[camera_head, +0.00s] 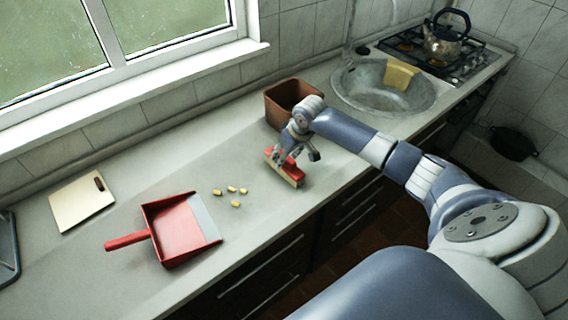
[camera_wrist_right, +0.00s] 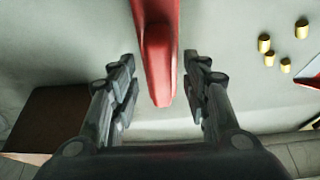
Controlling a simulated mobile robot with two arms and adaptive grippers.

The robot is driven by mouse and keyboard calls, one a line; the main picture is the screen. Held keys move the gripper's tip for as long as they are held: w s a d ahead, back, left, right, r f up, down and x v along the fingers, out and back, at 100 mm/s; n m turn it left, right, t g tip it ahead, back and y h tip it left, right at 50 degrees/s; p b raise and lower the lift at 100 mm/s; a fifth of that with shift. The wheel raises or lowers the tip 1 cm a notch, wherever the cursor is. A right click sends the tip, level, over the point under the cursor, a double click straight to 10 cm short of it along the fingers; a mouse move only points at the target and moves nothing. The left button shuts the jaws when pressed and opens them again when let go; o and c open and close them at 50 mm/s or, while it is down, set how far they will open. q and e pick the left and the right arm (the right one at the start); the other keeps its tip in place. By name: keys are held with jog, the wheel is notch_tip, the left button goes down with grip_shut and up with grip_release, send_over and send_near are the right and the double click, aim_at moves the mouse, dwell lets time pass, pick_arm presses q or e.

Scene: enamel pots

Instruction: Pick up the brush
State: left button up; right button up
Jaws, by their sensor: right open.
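The brush has a red body and a pale bristle edge (camera_head: 284,172) and lies on the counter. Its red handle (camera_wrist_right: 157,60) shows in the right wrist view, coming down from the top edge between the fingers. My right gripper (camera_head: 297,155) is over the brush in the head view. In the right wrist view the right gripper (camera_wrist_right: 160,95) is open, with one finger on each side of the handle and a visible gap on both sides. My left gripper is in neither view.
A brown box (camera_head: 290,92) stands just behind the brush. Several small yellow pieces (camera_head: 231,190) lie to the left, then a red dustpan (camera_head: 175,228) and a cutting board (camera_head: 80,202). A sink (camera_head: 385,92) with a yellow sponge is farther right. Counter around the pieces is clear.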

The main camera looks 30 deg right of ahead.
jog(key=shift+f, duration=0.25)
dwell(0.6)
jog(key=c, duration=0.8)
